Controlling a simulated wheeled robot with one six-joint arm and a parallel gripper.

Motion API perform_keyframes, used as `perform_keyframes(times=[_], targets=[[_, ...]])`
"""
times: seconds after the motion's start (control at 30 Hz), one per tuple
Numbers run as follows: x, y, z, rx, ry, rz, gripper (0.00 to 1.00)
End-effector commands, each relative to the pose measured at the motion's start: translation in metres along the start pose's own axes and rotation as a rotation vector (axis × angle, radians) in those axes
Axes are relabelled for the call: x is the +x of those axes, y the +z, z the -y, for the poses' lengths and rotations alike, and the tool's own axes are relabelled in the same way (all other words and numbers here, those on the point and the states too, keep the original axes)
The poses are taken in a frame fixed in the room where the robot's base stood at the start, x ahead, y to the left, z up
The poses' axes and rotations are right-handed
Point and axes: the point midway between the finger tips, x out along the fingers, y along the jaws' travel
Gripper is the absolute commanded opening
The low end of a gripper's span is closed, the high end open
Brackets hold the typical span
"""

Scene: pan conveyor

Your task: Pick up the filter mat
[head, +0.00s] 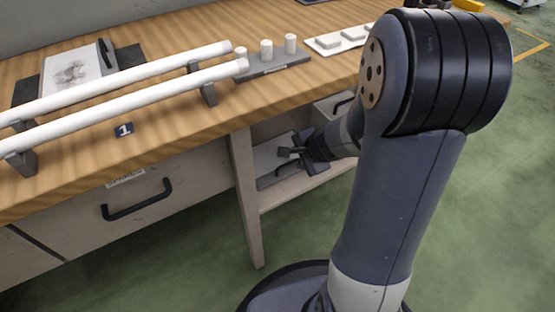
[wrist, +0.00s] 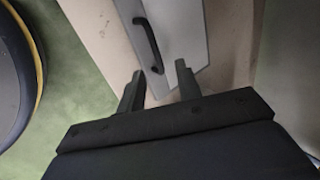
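My gripper (head: 287,152) is below the bench top, in front of the open lower bay, with its fingers pointing left. In the wrist view my gripper (wrist: 157,82) is open, its two dark fingers apart and nothing held between them. A pale grey panel (wrist: 182,35) with a black bar handle (wrist: 148,45) lies just beyond the fingertips. In the head view a pale panel (head: 268,158) shows behind my gripper, partly hidden by it. I cannot tell whether this panel is the filter mat, and nothing else in view is clearly a filter mat.
The wooden bench top (head: 165,140) carries two white tubes (head: 120,98) on dark stands and several small white cylinders (head: 266,50). A bench leg (head: 246,205) stands left of my gripper. A closed drawer (head: 75,218) is further left. Green floor (head: 210,270) is clear in front.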

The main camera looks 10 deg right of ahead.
Motion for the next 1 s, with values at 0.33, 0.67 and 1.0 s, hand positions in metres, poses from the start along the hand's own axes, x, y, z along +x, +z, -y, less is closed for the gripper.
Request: perform_keyframes(times=[0.33,0.67,1.0], targets=[[0.042,-0.010,-0.006,-0.001,0.002,0.001,0.33],[0.052,-0.010,-0.003,-0.001,0.000,0.000,0.33],[0.051,-0.010,-0.003,-0.001,0.000,0.000,0.06]])
